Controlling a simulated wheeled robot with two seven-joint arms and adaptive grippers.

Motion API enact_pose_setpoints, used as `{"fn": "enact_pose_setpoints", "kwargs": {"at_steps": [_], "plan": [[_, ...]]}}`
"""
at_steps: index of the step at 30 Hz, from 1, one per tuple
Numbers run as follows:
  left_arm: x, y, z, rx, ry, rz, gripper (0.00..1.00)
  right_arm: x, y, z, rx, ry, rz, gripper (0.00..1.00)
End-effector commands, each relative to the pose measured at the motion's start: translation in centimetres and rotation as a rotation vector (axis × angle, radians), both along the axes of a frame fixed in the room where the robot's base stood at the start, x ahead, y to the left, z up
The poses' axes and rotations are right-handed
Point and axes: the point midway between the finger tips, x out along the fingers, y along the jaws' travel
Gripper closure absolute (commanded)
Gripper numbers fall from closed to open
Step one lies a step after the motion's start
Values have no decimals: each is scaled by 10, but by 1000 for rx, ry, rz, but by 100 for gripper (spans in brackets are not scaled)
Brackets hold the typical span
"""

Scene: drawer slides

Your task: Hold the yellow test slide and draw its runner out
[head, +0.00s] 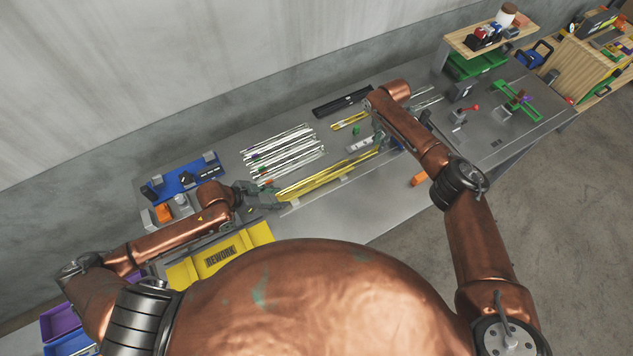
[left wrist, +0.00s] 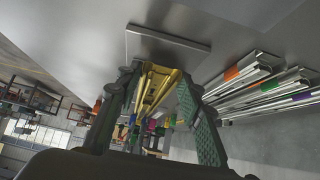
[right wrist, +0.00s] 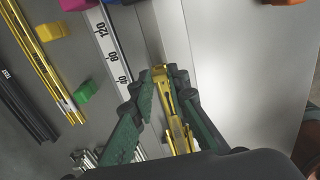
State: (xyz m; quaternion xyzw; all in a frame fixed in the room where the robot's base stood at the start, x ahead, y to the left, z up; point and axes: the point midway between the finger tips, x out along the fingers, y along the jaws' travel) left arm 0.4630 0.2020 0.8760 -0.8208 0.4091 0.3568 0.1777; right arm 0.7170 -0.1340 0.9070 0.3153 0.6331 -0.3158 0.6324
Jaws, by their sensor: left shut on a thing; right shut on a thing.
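The yellow test slide (head: 325,176) lies lengthwise along the grey bench between my two grippers. My left gripper (head: 279,198) is shut on its left end; in the left wrist view the yellow rails (left wrist: 153,88) run away between the fingers. My right gripper (head: 381,146) is at the other end, partly hidden by my forearm. In the right wrist view its fingers are shut on a narrow yellow end (right wrist: 163,92) of the slide, the runner as far as I can tell. How far the runner is out of the slide is unclear.
Silver slides with coloured tags (head: 285,150) lie behind the test slide. A second yellow slide (head: 350,121), black rails (head: 342,102) and a ruler strip (right wrist: 106,46) are nearby. A yellow REWORK bin (head: 220,252) stands at front left. The bench front (head: 345,215) is clear.

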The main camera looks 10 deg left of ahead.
Motion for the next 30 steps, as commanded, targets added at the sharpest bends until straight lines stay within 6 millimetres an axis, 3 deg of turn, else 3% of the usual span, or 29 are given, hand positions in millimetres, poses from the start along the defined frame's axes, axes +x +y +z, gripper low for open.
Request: {"fn": "enact_pose_setpoints", "kwargs": {"at_steps": [19, 20, 21, 25, 30], "plan": [[-1, 2, -2, 5, 5, 1, 95, 27, -35, 1, -2, -2, -4, 100], [-1, 2, -2, 5, 5, 1, 95, 27, -35, 1, -1, -2, -2, 83], [-1, 2, -2, 5, 5, 1, 95, 27, -34, 1, -1, -2, -1, 80], [-1, 2, -2, 5, 5, 1, 95, 26, -34, 0, 0, -1, -1, 72], [-1, 2, -2, 4, 4, 1, 95, 26, -33, 0, 0, -1, 0, 72]]}}
